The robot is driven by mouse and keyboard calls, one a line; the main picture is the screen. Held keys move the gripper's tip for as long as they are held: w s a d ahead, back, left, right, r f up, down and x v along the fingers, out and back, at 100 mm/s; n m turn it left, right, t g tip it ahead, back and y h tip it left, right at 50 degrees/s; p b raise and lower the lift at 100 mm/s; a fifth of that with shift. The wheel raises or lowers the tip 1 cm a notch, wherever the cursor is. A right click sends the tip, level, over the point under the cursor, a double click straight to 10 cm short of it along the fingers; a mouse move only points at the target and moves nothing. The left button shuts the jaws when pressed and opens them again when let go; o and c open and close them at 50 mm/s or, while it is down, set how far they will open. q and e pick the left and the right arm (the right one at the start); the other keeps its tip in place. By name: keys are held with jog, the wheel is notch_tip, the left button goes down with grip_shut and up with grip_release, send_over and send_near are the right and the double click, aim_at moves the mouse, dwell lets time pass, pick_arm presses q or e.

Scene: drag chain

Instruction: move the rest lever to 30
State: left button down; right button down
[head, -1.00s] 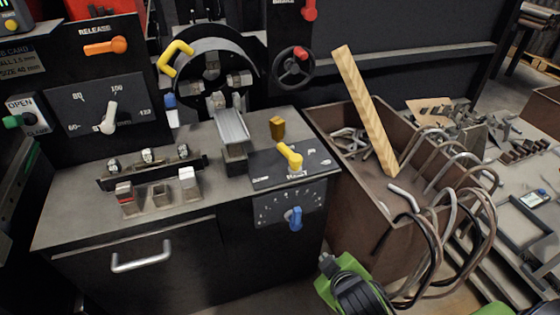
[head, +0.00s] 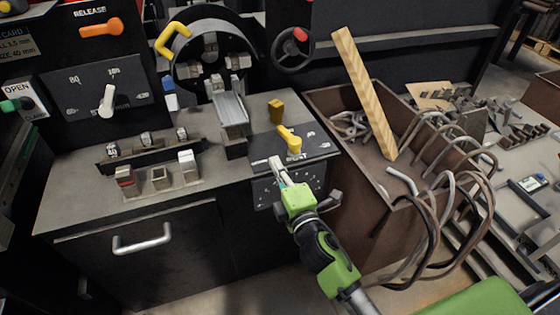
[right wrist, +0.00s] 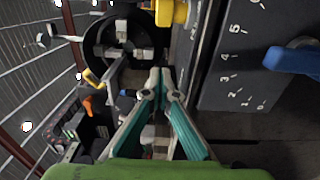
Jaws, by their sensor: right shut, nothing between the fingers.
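The rest lever is yellow (head: 290,138) and stands on a dark plate (head: 264,141) at the right end of the bench top. Its label is partly covered by my gripper, and the scale marks are too small to read. In the right wrist view part of the yellow lever (right wrist: 172,12) shows at the top. My right gripper (head: 277,163) is shut and empty, just below and left of the lever at the plate's front edge, apart from it. In the wrist view its teal fingers (right wrist: 163,85) meet. My left gripper is out of view.
Below the plate, a numbered panel (right wrist: 235,70) carries a blue lever (right wrist: 292,60), hidden in the head view by my right gripper. A yellow block (head: 277,111) stands behind the rest lever. A brown bin (head: 340,92) with a plank (head: 363,95) stands right.

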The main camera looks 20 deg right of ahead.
aim_at(280, 151)
jog(key=w, duration=0.7)
jog(key=shift+w+a, duration=0.15)
jog(key=shift+w, duration=0.2)
jog(key=d, duration=0.1)
jog(key=w+d, duration=0.1)
jog(key=d, duration=0.1)
jog(key=shift+d, duration=0.1)
jog(key=shift+w+d, duration=0.1)
jog(key=shift+d, duration=0.25)
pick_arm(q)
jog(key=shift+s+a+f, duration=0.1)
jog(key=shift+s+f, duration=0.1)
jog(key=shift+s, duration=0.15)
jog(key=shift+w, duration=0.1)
pick_arm(e)
jog(key=shift+d+f, duration=0.1)
